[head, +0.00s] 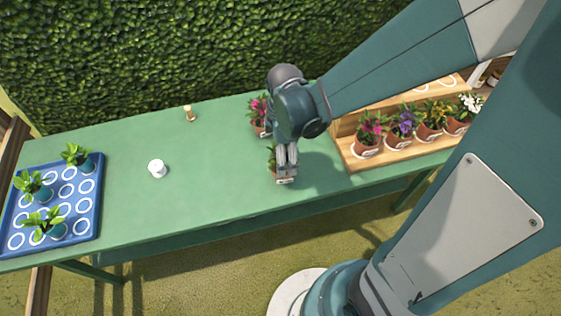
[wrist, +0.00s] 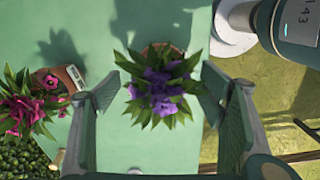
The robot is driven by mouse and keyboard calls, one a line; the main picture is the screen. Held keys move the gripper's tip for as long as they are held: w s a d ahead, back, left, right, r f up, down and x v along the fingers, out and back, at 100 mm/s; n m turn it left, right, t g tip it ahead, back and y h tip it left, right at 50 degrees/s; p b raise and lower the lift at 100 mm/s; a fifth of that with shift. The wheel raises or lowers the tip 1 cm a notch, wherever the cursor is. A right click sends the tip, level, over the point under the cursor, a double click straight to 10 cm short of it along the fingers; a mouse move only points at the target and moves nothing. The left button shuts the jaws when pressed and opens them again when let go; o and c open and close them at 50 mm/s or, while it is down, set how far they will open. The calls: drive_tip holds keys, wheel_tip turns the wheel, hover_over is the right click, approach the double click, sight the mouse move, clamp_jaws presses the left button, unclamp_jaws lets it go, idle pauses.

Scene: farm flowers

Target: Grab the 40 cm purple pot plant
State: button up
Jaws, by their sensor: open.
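A purple-flowered plant (wrist: 162,84) with long green leaves sits in a terracotta pot on the green table in the wrist view. Only the pot's upper rim (wrist: 166,47) shows. My gripper (wrist: 161,92) is open above it, with one finger on each side of the plant and a gap to the flowers. In the head view my gripper (head: 287,166) points down near the table's front edge and hides most of this plant. Another purple-flowered potted plant (head: 403,121) stands on the wooden shelf at the right. No 40 cm marking is readable.
A pink-flowered potted plant (head: 258,112) stands close behind my gripper and also shows in the wrist view (wrist: 28,102). Other pots share the wooden shelf (head: 400,158). A blue tray (head: 93,190) with seedlings is at left.

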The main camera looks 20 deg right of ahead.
drive_tip(key=shift+f, duration=0.9)
drive_tip(key=shift+f+b, duration=1.2)
drive_tip(key=shift+f, duration=1.4)
drive_tip(key=c, duration=1.2)
drive_tip(key=shift+r, duration=0.15)
drive_tip(key=shift+r+p, duration=1.55)
drive_tip(key=shift+r, duration=3.35)
